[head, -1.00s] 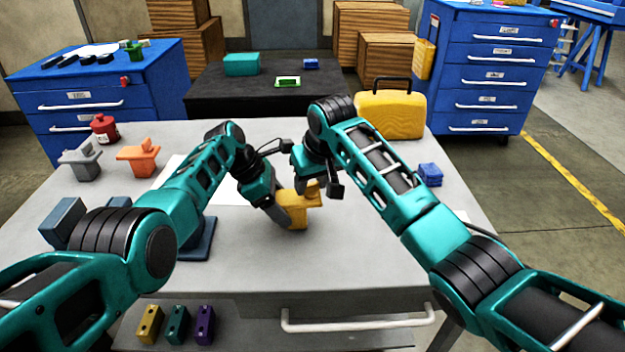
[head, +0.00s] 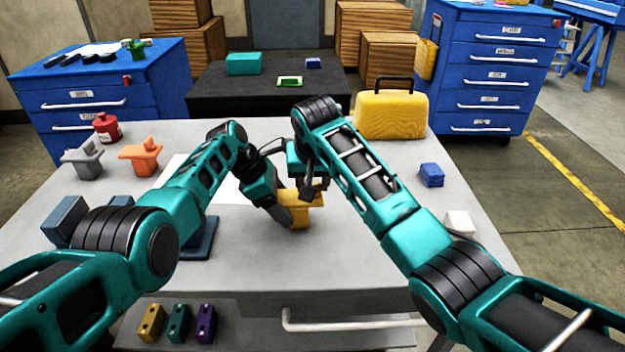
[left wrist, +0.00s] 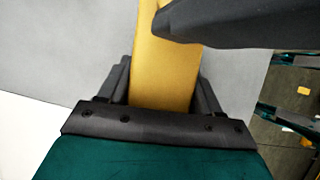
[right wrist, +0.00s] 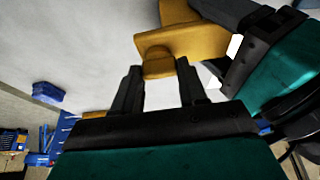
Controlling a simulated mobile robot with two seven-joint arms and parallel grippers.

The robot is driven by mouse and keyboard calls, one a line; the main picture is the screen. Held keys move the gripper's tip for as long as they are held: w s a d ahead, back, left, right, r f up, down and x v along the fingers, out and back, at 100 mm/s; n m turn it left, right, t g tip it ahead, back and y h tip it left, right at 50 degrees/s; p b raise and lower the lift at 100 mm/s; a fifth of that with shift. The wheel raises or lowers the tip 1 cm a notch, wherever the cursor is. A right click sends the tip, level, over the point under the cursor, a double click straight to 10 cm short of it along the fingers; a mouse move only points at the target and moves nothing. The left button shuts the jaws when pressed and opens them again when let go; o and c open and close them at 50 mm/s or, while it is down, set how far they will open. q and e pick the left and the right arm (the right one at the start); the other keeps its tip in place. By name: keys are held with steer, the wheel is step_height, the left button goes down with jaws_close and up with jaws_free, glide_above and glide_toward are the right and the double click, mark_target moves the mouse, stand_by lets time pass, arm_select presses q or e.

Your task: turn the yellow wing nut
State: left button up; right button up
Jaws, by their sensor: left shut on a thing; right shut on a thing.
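The yellow wing nut (head: 318,188) sits on top of a yellow block (head: 298,214) near the middle of the grey table. My left gripper (head: 280,207) is shut on the block from the left. In the left wrist view the yellow block (left wrist: 168,70) lies between its fingers, with a dark part of my right gripper across the top right. My right gripper (head: 309,188) is at the wing nut, above the block. In the right wrist view the nut's rounded end (right wrist: 159,64) is between its fingertips. My arms partly hide nut and block in the head view.
A grey (head: 84,160) and an orange (head: 141,157) block with similar tops stand at left, near a red container (head: 106,127). A yellow case (head: 390,114) stands behind, a blue block (head: 431,175) and white block (head: 459,222) at right. The front middle table (head: 310,262) is clear.

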steer(key=o, duration=1.1)
steer(key=shift+c, duration=0.2)
steer(key=v, duration=1.2)
arm_select(q)
steer(key=shift+f, duration=0.2)
arm_select(e)
steer(key=shift+f, duration=0.1)
arm_select(q)
steer(key=o, duration=1.5)
